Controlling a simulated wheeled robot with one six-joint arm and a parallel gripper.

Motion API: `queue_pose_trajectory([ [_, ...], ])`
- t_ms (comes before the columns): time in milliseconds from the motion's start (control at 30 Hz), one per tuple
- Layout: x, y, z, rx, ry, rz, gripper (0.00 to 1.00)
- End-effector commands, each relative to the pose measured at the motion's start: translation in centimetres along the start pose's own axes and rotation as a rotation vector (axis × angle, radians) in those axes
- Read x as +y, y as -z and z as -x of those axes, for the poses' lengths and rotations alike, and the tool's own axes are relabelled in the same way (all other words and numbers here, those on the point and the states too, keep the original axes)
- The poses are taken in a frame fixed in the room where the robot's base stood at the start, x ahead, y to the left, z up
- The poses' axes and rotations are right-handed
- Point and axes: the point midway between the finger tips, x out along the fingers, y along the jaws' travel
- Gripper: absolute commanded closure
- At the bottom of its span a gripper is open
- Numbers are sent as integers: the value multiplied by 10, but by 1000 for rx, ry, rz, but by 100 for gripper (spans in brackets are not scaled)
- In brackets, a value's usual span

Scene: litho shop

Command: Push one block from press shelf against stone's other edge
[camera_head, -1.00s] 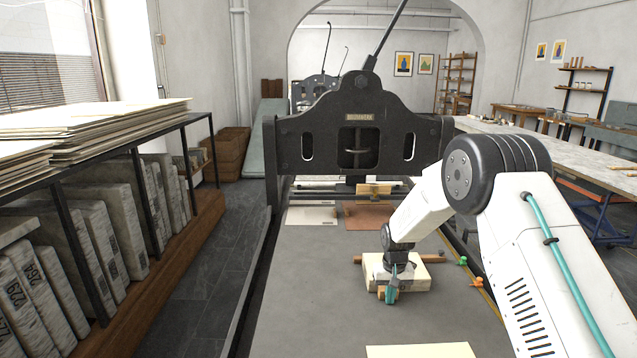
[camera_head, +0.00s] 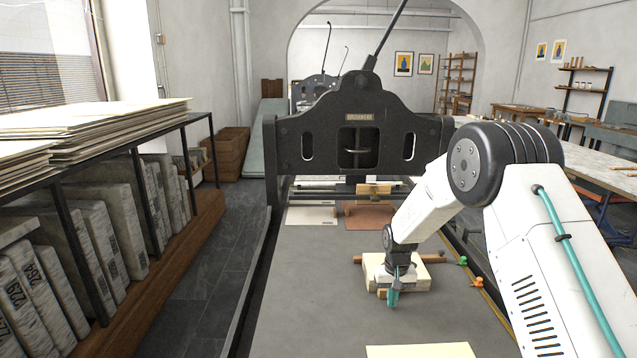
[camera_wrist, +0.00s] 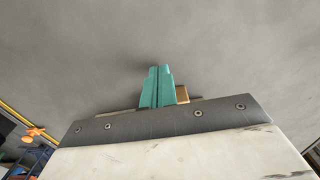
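A pale cream stone (camera_head: 412,279) lies flat on the grey press bed (camera_head: 320,300). My gripper (camera_head: 393,299) points down at the stone's near edge, with its teal fingers together. The fingers also show in the wrist view (camera_wrist: 158,88), with nothing visible between them. A small wooden block (camera_head: 381,292) sits at the stone's near edge, just left of the fingers. It shows partly in the wrist view (camera_wrist: 182,94), right beside the fingers; whether they touch it I cannot tell. A wooden bar (camera_head: 435,258) lies along the stone's far side, partly hidden by my arm.
The black press frame (camera_head: 360,130) spans the bed's far end. A wooden piece (camera_head: 374,189), a pale sheet (camera_head: 311,214) and a brown plate (camera_head: 370,216) lie below it. Orange (camera_head: 477,282) and green (camera_head: 462,261) pieces are by the right rail. The bed's left is clear.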

Motion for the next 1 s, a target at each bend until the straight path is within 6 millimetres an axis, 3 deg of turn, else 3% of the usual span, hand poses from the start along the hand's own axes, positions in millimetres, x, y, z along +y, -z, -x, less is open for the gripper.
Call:
queue_pose_trajectory([
  [600,0,1,72,3,0,0,100],
  [1000,0,0,77,-3,0,2,100],
])
